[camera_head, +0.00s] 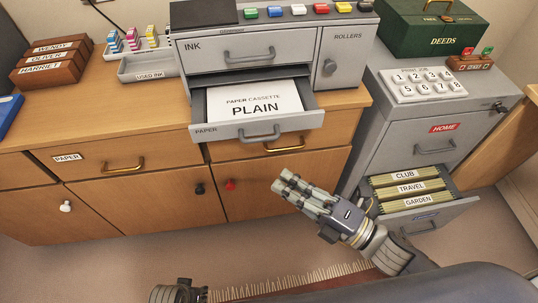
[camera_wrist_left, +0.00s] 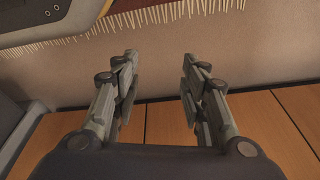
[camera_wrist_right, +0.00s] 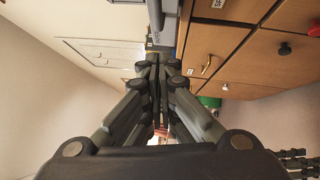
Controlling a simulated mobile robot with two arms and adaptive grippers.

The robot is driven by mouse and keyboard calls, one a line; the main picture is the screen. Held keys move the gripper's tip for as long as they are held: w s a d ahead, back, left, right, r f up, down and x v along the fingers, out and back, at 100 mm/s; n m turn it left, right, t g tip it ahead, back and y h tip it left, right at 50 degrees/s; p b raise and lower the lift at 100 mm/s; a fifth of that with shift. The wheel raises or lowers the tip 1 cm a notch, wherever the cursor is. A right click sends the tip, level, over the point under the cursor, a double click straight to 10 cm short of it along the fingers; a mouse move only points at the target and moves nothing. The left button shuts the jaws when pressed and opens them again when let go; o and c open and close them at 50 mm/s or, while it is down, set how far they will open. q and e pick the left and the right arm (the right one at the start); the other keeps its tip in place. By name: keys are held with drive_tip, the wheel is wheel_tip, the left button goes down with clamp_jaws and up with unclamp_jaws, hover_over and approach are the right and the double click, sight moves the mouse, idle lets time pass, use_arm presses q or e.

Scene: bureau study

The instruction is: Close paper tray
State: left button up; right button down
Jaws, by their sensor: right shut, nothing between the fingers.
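The grey paper tray (camera_head: 232,131) is pulled out of the printer's front in the head view. It holds a white sheet labelled "PAPER CASSETTE PLAIN" (camera_head: 253,104) and has a grey bar handle (camera_head: 260,135). My right gripper (camera_head: 282,184) is in front of the wooden cabinet, below and to the right of the tray handle, apart from it. Its fingers are shut and empty, as the right wrist view (camera_wrist_right: 158,75) also shows. My left gripper (camera_wrist_left: 158,80) is open and empty over the floor; only a dark part of that arm shows at the bottom of the head view.
The grey printer (camera_head: 205,53) stands on the wooden cabinet (camera_head: 105,192). At right, a grey filing cabinet (camera_head: 392,149) has its lower drawer (camera_head: 455,208) open with folders, close to my right arm. A used-ink tray (camera_head: 147,69) sits left of the printer.

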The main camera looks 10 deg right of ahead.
use_arm(q)
drive_tip(key=shift+s+f, duration=0.3)
drive_tip(key=shift+f, duration=0.35)
use_arm(e)
drive_tip(key=w+a+r, duration=0.1)
drive_tip(key=w+a, duration=0.2)
drive_tip(key=w, duration=0.3)
drive_tip(key=shift+w, duration=0.3)
use_arm(q)
drive_tip(key=shift+w, duration=0.15)
